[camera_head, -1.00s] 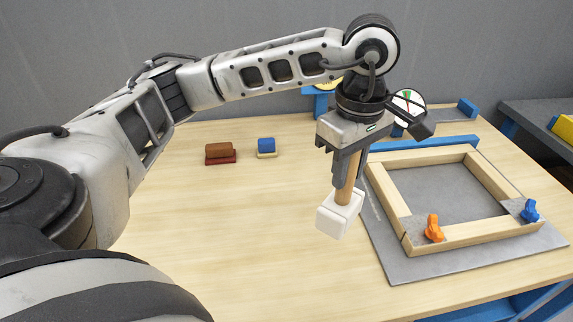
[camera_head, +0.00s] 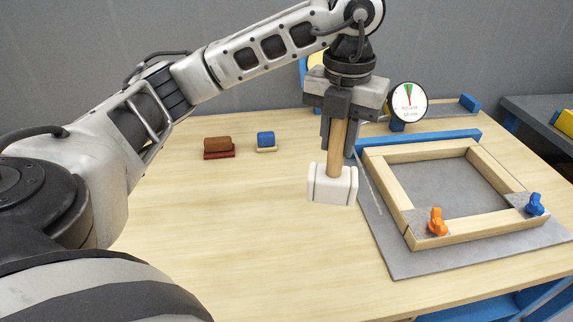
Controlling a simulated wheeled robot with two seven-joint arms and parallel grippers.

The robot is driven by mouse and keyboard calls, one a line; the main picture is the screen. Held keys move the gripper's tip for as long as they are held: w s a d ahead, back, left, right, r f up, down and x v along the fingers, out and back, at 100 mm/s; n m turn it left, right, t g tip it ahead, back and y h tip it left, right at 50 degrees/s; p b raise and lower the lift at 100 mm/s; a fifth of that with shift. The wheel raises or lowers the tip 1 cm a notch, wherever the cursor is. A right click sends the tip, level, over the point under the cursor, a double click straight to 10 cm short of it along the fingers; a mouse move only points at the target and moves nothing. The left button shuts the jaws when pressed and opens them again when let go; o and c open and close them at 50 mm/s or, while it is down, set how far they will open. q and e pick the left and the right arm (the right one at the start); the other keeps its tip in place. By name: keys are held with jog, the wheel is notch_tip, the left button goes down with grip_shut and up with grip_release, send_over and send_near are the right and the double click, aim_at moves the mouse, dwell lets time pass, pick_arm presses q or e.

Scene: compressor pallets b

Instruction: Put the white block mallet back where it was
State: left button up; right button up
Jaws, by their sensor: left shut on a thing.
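The white block mallet (camera_head: 332,186) has a white head and a wooden handle. It hangs head down from my left gripper (camera_head: 338,135), which is shut on the handle. The mallet is over the bare wood of the table, just left of the grey board's edge; I cannot tell how high the head is above the table. My right gripper does not show.
A wooden frame (camera_head: 392,188) lies on a grey board (camera_head: 400,262) at right, with an orange clamp (camera_head: 437,222) and a blue clamp (camera_head: 535,205). A dial gauge (camera_head: 408,101) stands behind. Brown (camera_head: 218,144) and blue (camera_head: 265,139) blocks sit at back left. The table's left middle (camera_head: 220,220) is clear.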

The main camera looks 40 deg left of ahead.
pick_arm(q)
jog(key=n, duration=0.3)
jog(key=shift+w+a+r, duration=0.1)
jog(key=shift+a, duration=0.15)
jog(key=shift+w+a+f+n, duration=0.1)
jog(key=shift+a+f+n, duration=0.1)
jog(key=shift+a+n, duration=0.25)
jog(key=w+a+f, duration=0.3)
jog(key=a+f, duration=0.9)
jog(key=shift+a+f+b, duration=0.25)
jog(key=shift+a+b, duration=0.15)
jog(key=shift+b, duration=0.05)
jog(key=shift+f, duration=0.1)
jog(key=o, duration=0.6)
jog(key=shift+s+f, duration=0.1)
jog(key=shift+f, duration=0.05)
jog(key=shift+c, duration=0.2)
jog(key=o, duration=0.4)
